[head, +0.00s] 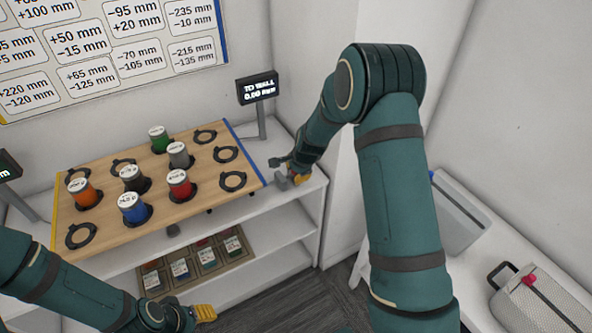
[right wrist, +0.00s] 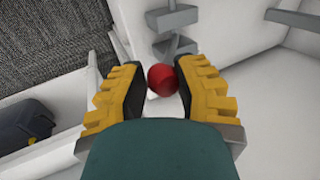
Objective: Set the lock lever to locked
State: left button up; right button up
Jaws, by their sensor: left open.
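The lock lever shows in the right wrist view as a red ball knob (right wrist: 162,79) with grey metal parts (right wrist: 173,35) behind it. The knob appears between the yellow fingertips of my right gripper (right wrist: 160,78); whether both fingers touch it cannot be told. In the head view my right gripper (head: 299,176) is low at the right end of the white shelf top, beside a small grey bracket (head: 281,183). The knob is hidden there by my gripper. My left gripper (head: 204,313) is open and empty at the bottom, in front of the shelf unit.
A wooden board (head: 157,210) with several coloured canisters and black rings lies on the white shelf (head: 293,206). A small display (head: 257,88) reads "TO WALL 0.00 mm". A wall is close right of my right gripper. Bins stand at right.

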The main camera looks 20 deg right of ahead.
jog(key=o, duration=0.4)
jog(key=shift+s+f, duration=0.25)
jog(key=shift+s, duration=0.1)
jog(key=shift+o, duration=0.2)
jog(key=shift+w+r, duration=0.1)
jog(key=shift+r, duration=0.1)
jog(key=v, duration=1.1)
jog(key=shift+r, duration=0.4)
jog(key=s+a+f+n+g, duration=0.1)
jog(key=s+a+f+n, duration=0.25)
jog(key=f, duration=0.35)
jog(key=s+a+f+n+g, duration=0.1)
jog(key=s+a+f+n, duration=0.3)
jog(key=f, duration=0.3)
jog(key=s+a+f+n+y, duration=0.1)
jog(key=s+a+f+n, duration=0.2)
jog(key=s, duration=0.4)
jog(key=s+a+f+n+g+y, duration=0.1)
jog(key=s+a+f+n+y, duration=0.1)
jog(key=s+a+n, duration=0.3)
jog(key=s+a+f, duration=0.1)
jog(key=s+a, duration=0.1)
jog(key=a, duration=0.1)
jog(key=shift+s+f, duration=0.35)
